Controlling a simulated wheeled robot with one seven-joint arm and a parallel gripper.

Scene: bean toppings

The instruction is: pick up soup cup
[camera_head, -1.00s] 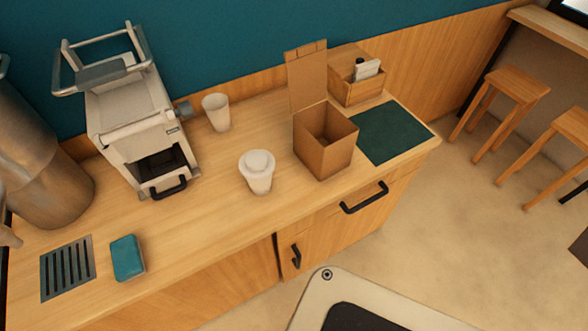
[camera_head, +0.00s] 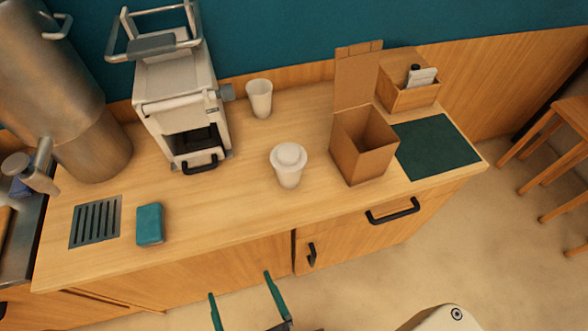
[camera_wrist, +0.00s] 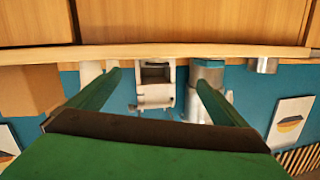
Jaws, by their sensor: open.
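A second white cup without a lid (camera_head: 259,98) stands farther back near the wall. My gripper (camera_head: 241,286) has green fingers, spread open and empty, in front of the counter at the bottom of the head view, apart from both cups. In the wrist view, which looks upside down, my gripper (camera_wrist: 158,80) is open, and a pale cup shape (camera_wrist: 90,72) is partly behind the left finger; which cup it is, I cannot tell.
A white machine with a black-handled drawer (camera_head: 178,95) and a tall metal urn (camera_head: 92,140) stand at left. A teal block (camera_head: 150,224) lies near the metal grate (camera_head: 96,222). A dark green mat (camera_head: 437,146) lies at right. The counter front around the lidded cup is clear.

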